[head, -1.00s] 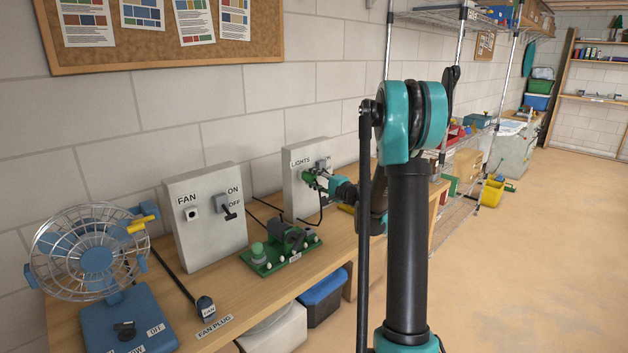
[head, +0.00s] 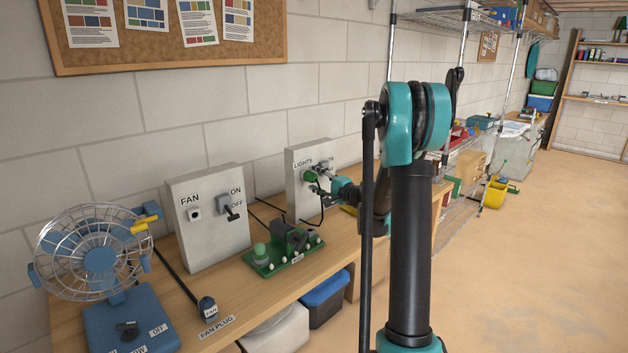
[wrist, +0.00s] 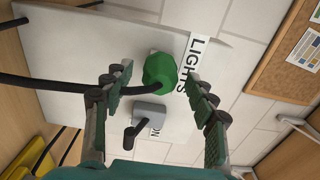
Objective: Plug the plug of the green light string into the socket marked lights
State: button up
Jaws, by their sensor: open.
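The green plug (wrist: 160,73) sits against the front of the grey panel marked LIGHTS (wrist: 75,48), where the socket would be, and hides the socket. Its black cable runs off to the left in the wrist view. In the head view the plug (head: 310,175) shows on the LIGHTS panel (head: 295,189). My gripper (wrist: 160,90) is open, its fingers apart on either side of the plug and a little back from it. In the head view my gripper (head: 322,181) is in front of the panel. A green base with bulbs (head: 262,268) stands on the bench.
The LIGHTS panel's switch (wrist: 149,112) is close beside the plug. The FAN panel (head: 204,240), a blue fan (head: 98,258) and the fan plug (head: 208,307) are to the left on the wooden bench (head: 240,300). The floor to the right is clear.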

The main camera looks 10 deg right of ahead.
jog(key=v, duration=1.1)
jog(key=shift+s, duration=0.1)
jog(key=s+a+f+n+g+h, duration=0.2)
jog(key=s+a+f+n+g, duration=0.15)
jog(key=s, duration=0.45)
jog(key=s+a+f+n+g+h, duration=0.1)
jog(key=s+a+f+n+g, duration=0.2)
jog(key=s+a+f, duration=0.35)
jog(key=s+d+f+n+g+h, duration=0.1)
jog(key=s+d+f+h, duration=0.1)
jog(key=s, duration=0.4)
jog(key=s+d+f+n+g+h, duration=0.1)
jog(key=s+d+f+n+h, duration=0.1)
jog(key=s, duration=0.5)
jog(key=s+d+f+n+g+h, duration=0.1)
jog(key=s+d+f+g+h, duration=0.1)
jog(key=s, duration=0.4)
jog(key=d+f+h, duration=0.1)
jog(key=d+f, duration=0.1)
jog(key=shift+s+d+h, duration=0.3)
jog(key=shift+s+d, duration=0.1)
jog(key=shift+c, duration=0.5)
